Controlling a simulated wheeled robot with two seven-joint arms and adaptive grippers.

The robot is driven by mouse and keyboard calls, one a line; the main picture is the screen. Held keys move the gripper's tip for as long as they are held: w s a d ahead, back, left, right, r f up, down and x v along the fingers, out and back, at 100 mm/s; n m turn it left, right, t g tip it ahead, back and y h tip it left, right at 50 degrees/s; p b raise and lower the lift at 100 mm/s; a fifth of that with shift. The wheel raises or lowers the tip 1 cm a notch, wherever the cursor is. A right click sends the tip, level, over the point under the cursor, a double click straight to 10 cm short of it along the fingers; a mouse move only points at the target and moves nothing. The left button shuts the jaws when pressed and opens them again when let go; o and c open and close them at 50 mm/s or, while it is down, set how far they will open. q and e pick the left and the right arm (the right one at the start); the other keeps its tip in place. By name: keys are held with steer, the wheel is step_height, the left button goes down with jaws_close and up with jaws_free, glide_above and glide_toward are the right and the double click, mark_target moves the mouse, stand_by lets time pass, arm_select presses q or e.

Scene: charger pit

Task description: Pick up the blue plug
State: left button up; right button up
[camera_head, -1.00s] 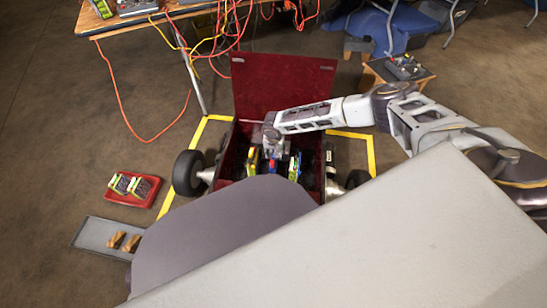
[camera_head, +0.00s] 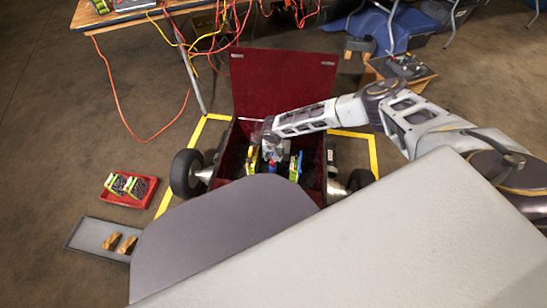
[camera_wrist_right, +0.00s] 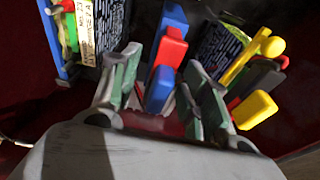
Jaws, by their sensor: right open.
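The blue plug (camera_wrist_right: 160,90), with a red part (camera_wrist_right: 168,46) against it, stands in the dark interior of the red box. In the wrist view it lies between the two fingers of my right gripper (camera_wrist_right: 163,72). The fingers are open, one on each side, with visible gaps. In the head view my right gripper (camera_head: 271,148) reaches down into the red box (camera_head: 231,142), partly covering the blue plug (camera_head: 273,164). My left gripper is not in view.
A yellow-handled connector (camera_wrist_right: 255,110) stands close right of the fingers; a green and blue charger (camera_wrist_right: 66,35) is at left. The box's raised lid (camera_head: 283,85) stands behind. A red tray (camera_head: 150,190) and grey tray (camera_head: 85,232) lie on the floor at left.

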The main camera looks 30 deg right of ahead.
steer(key=shift+f, duration=0.25)
stand_by(0.3)
jaws_close()
